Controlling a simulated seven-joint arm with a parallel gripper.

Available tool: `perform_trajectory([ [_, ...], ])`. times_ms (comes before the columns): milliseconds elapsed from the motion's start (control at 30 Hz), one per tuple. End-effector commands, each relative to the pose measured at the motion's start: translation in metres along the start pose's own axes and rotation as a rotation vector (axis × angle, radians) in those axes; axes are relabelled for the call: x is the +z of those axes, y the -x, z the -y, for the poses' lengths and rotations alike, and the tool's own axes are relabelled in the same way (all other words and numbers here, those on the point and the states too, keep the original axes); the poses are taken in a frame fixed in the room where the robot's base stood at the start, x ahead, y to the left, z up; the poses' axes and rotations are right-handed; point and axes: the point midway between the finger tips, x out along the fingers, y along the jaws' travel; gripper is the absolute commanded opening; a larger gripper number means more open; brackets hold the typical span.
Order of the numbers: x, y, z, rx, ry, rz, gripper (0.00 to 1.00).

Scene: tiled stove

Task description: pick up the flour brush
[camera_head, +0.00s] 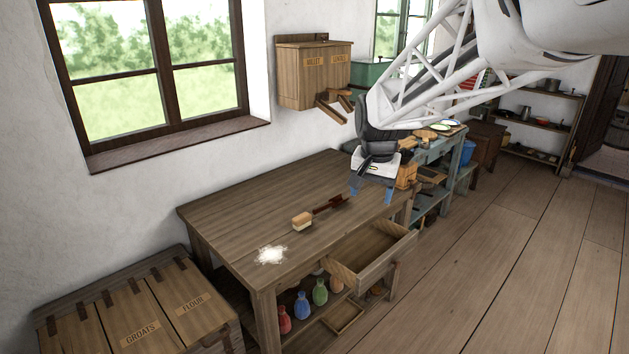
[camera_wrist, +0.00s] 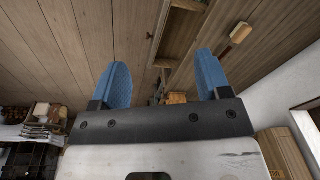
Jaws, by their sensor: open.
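The flour brush (camera_head: 302,221) lies on the wooden table, with a pale head and a dark reddish handle pointing to the right. In the wrist view the brush (camera_wrist: 240,33) is at the upper right, beyond the right finger. My gripper (camera_head: 371,192) is open and empty, its blue fingers pointing down near the table's right front edge, to the right of the brush and apart from it. In the wrist view the gripper (camera_wrist: 161,65) has nothing between its fingers but background floor and furniture.
The table (camera_head: 240,210) has a white flour patch (camera_head: 270,255) left of the brush. A drawer (camera_head: 378,250) stands pulled out at its front. Several bottles (camera_head: 302,306) stand on the shelf below. A lidded chest (camera_head: 150,312) is at left, a wall box (camera_head: 313,75) behind. The back tabletop is clear.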

Motion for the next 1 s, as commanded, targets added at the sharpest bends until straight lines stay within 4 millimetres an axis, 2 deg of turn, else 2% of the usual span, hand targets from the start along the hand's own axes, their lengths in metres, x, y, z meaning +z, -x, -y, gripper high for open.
perform_trajectory([
  [200, -0.042, -0.024, 0.036, 0.006, -0.053, 0.017, 0.7],
  [567, -0.101, -0.07, 0.095, 0.018, -0.141, 0.042, 0.7],
  [1000, -0.162, -0.146, 0.168, 0.038, -0.249, 0.069, 0.7],
])
